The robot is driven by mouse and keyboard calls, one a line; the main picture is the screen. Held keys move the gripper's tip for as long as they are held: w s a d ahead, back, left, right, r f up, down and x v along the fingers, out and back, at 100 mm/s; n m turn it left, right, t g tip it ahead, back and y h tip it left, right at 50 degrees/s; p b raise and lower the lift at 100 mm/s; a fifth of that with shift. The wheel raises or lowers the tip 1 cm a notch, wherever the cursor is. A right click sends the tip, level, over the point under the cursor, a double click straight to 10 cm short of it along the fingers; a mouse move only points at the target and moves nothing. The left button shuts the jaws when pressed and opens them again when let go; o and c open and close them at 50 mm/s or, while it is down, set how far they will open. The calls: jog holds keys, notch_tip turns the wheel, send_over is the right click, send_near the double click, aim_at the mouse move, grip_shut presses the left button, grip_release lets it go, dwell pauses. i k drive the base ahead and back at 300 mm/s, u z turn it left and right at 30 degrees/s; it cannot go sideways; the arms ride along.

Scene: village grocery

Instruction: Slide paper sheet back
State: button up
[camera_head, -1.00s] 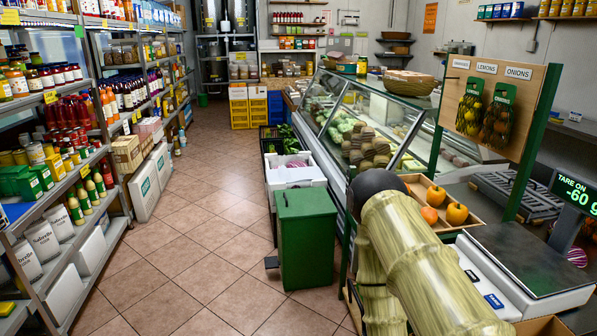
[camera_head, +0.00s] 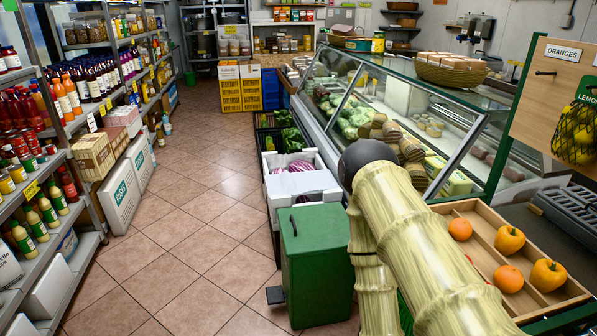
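No paper sheet can be made out in this view. My arm, pale yellow-green with a dark round joint, rises from the lower right in front of the glass counter. My gripper is not in view, so what it holds cannot be seen.
A green bin (camera_head: 318,262) with a pedal stands on the tiled floor beside my arm. A wooden tray (camera_head: 483,205) with oranges and peppers is at right, below a hanging board (camera_head: 555,100). A glass display counter (camera_head: 470,135) runs behind. Shelves (camera_head: 85,255) line the left; the aisle (camera_head: 190,235) between is clear.

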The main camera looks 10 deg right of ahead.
aim_at(285, 183)
jog(key=z, duration=0.1)
jog(key=i, duration=1.5)
